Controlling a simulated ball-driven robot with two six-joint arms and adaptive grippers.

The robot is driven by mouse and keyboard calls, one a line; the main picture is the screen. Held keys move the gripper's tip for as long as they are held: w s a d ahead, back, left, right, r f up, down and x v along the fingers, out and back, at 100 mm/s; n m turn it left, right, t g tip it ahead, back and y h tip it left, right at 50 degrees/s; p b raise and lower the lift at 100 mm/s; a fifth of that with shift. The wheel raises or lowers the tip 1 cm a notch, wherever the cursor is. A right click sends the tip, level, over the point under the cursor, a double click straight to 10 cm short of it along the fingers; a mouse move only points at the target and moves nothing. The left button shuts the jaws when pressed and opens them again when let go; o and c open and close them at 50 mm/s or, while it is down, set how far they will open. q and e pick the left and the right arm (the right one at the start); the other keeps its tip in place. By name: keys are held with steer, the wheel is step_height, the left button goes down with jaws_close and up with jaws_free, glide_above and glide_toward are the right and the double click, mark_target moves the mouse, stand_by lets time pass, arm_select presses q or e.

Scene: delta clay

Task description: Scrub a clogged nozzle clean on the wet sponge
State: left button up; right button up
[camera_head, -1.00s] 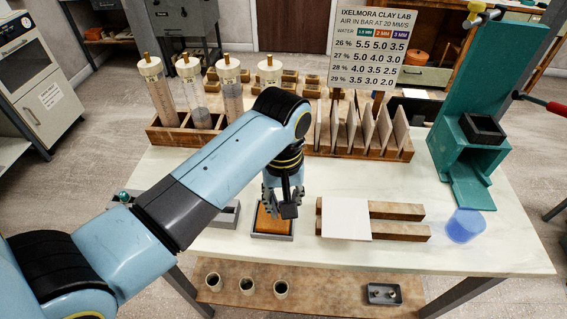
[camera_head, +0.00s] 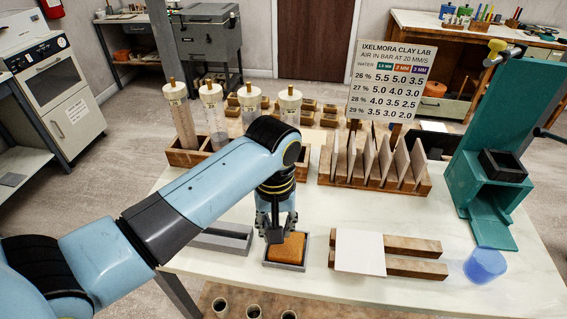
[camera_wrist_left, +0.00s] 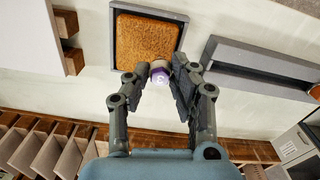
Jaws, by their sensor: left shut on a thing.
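The sponge (camera_head: 290,247) is orange-brown and lies in a small grey tray (camera_head: 285,267) at the table's front. It also shows in the wrist view (camera_wrist_left: 146,40). My left gripper (camera_head: 275,230) points down at the tray's back left part and hides some of the sponge. In the wrist view, the left gripper (camera_wrist_left: 160,78) is shut on a small pale nozzle (camera_wrist_left: 159,70) with a purple band and a "3". The nozzle appears by the sponge's corner; I cannot tell whether it touches. Its tip is hidden. My right gripper is not in view.
A long grey tray (camera_head: 222,238) lies left of the sponge. A white plate (camera_head: 360,252) on wooden bars (camera_head: 415,267) lies to the right, with a blue translucent cup (camera_head: 485,265) beyond. A wooden rack (camera_head: 372,180) and capped cylinders (camera_head: 212,115) stand behind.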

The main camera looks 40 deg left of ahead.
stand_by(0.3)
arm_select(q)
steer(key=shift+d+f, duration=0.1)
steer(key=shift+d, duration=0.1)
steer(key=shift+w+d, duration=0.25)
steer(key=shift+d, duration=0.35)
steer(key=shift+w+d, duration=0.25)
steer(key=shift+d, duration=0.35)
steer(key=shift+w+d, duration=0.25)
steer(key=shift+d, duration=0.35)
jaws_close()
steer(key=shift+s+a+f, duration=0.1)
steer(key=shift+s, duration=0.05)
steer(key=shift+s+a+f, duration=0.1)
steer(key=shift+s+a, duration=1.3)
steer(key=shift+a, duration=0.25)
steer(key=shift+d, duration=0.1)
steer(key=shift+w+d, duration=1.3)
steer(key=shift+w, duration=0.25)
steer(key=shift+w+d, duration=0.2)
